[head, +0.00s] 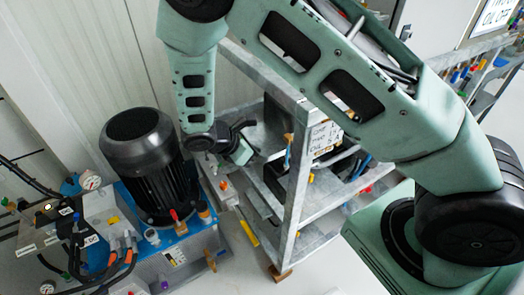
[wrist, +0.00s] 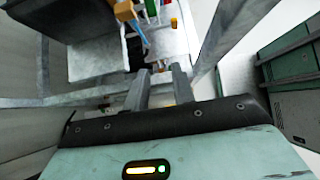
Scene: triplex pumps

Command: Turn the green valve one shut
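My gripper (wrist: 161,78) shows in the wrist view as two grey fingers with a gap between them. It appears open, and I see nothing clearly held. In the head view my gripper (head: 240,146) is small and partly lost against the grey shelf rack, right of the black motor. I cannot clearly make out a green valve in either view. A small green item (wrist: 151,8) shows at the top of the wrist view, beyond the fingertips, but I cannot tell what it is.
The metal shelf rack (head: 291,205) stands beside my gripper, its post close by. The black motor (head: 150,165) sits on a blue base with hoses and gauges at left. A blue-handled tool (wrist: 139,35) and a yellow piece (wrist: 174,22) lie beyond the fingers. Floor shows at lower middle.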

